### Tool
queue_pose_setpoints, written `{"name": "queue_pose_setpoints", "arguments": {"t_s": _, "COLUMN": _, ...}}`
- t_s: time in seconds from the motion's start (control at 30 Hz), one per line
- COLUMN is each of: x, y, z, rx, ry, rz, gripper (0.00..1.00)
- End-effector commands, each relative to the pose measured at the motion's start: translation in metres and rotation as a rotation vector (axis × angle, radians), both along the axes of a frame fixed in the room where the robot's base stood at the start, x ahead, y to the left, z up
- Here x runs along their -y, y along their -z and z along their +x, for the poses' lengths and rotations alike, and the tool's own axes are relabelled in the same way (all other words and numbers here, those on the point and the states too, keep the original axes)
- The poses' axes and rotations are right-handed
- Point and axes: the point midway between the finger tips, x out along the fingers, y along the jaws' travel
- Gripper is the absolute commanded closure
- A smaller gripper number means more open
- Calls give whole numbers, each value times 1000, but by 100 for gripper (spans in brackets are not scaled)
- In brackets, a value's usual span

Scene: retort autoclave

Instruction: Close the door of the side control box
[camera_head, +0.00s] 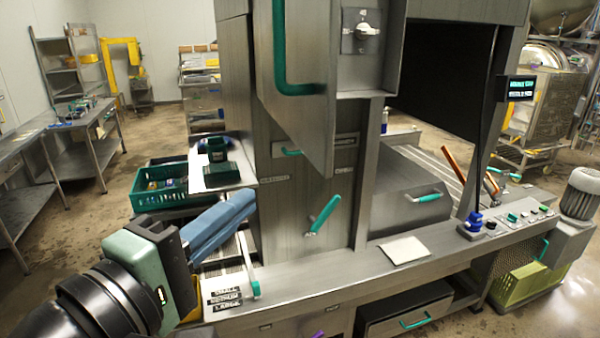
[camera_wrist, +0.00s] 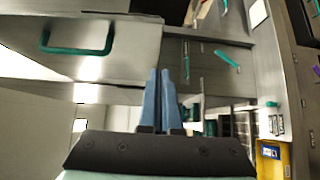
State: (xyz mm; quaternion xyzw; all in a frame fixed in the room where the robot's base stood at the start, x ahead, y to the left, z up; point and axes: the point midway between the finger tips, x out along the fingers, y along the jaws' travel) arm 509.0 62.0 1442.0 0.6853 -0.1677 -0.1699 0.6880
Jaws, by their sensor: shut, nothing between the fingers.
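The side control box (camera_head: 365,75) is a grey metal box high on the machine's front, with a rotary switch on its visible face. Its grey door (camera_head: 300,120) stands open, swung out towards me, with a long teal handle (camera_head: 282,60) near the top. In the wrist view the door (camera_wrist: 125,50) and its teal handle (camera_wrist: 77,50) seem to fill the upper left. My gripper (camera_head: 246,202) has blue fingers, shut and empty, below and left of the door in the head view, apparently apart from it. It also shows in the wrist view (camera_wrist: 160,75).
A ledge (camera_head: 310,290) with a white sheet (camera_head: 404,250) and control buttons runs along the front. A teal lever (camera_head: 322,214) sticks out below the door. A green crate (camera_head: 158,190) and a dark green device (camera_head: 217,165) stand left of the machine, near my gripper.

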Motion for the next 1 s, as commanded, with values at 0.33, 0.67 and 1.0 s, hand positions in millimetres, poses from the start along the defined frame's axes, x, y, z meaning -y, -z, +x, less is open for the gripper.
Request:
{"name": "queue_pose_setpoints", "arguments": {"t_s": 0.33, "x": 41, "y": -3, "z": 58, "rx": -2, "ry": 3, "rz": 3, "gripper": 100}}
{"name": "queue_pose_setpoints", "arguments": {"t_s": 0.67, "x": 66, "y": -1, "z": 66, "rx": 1, "ry": -1, "rz": 3, "gripper": 100}}
{"name": "queue_pose_setpoints", "arguments": {"t_s": 1.0, "x": 67, "y": 0, "z": 66, "rx": 3, "ry": -2, "rz": 3, "gripper": 100}}
